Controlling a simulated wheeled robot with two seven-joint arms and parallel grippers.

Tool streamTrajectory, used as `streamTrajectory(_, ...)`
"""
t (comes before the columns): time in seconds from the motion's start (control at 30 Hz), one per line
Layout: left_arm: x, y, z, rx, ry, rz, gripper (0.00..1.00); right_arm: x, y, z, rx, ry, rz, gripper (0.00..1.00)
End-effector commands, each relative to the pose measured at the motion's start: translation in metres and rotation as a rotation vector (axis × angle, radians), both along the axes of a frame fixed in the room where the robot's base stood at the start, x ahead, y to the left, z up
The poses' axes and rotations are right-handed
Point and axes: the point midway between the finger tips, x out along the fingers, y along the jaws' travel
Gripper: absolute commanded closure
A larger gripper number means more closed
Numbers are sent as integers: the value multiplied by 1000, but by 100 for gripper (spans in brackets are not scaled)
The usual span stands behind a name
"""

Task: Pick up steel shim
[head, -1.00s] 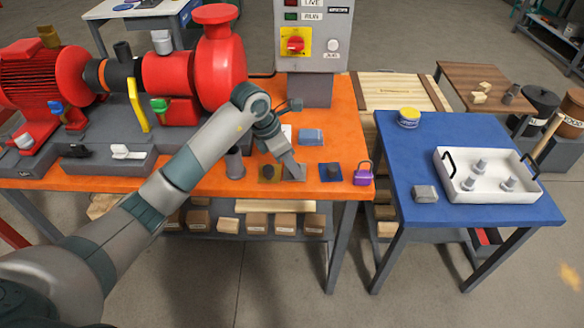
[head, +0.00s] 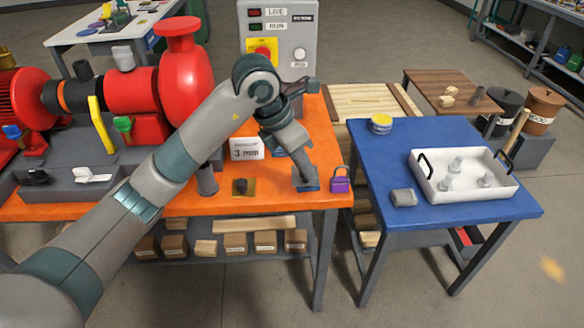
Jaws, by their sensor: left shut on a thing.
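My left gripper (head: 302,170) points down over the right front part of the orange bench. It is shut on the steel shim (head: 305,183), a small grey plate mostly hidden by the fingers. A blue square plate (head: 311,188) shows just below and behind it; whether the shim touches it I cannot tell. A yellow square plate (head: 248,188) with a dark knob lies to the left. My right gripper is not in view.
A purple padlock (head: 340,181) stands close right of the gripper. A white "3 mm" sign (head: 246,149) and the red pump (head: 187,85) are to the left. The blue table (head: 375,165) holds a white tray (head: 463,188), a yellow-lidded tin (head: 381,123) and a grey block (head: 404,198).

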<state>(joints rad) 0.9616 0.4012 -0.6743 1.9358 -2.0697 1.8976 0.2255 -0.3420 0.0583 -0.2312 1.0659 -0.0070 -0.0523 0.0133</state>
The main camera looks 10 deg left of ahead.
Motion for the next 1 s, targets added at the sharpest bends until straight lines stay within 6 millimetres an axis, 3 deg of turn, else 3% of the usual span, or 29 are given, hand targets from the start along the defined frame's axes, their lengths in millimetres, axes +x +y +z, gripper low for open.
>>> streamTrajectory(0.67, -2, -2, 1, -1, 1, -8, 99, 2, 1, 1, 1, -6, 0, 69)
streamTrajectory(0.87, -7, 2, -11, -1, 2, -103, 99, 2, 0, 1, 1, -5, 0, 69)
streamTrajectory(1.0, -17, 8, -28, 0, 4, -256, 99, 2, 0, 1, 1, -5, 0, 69)
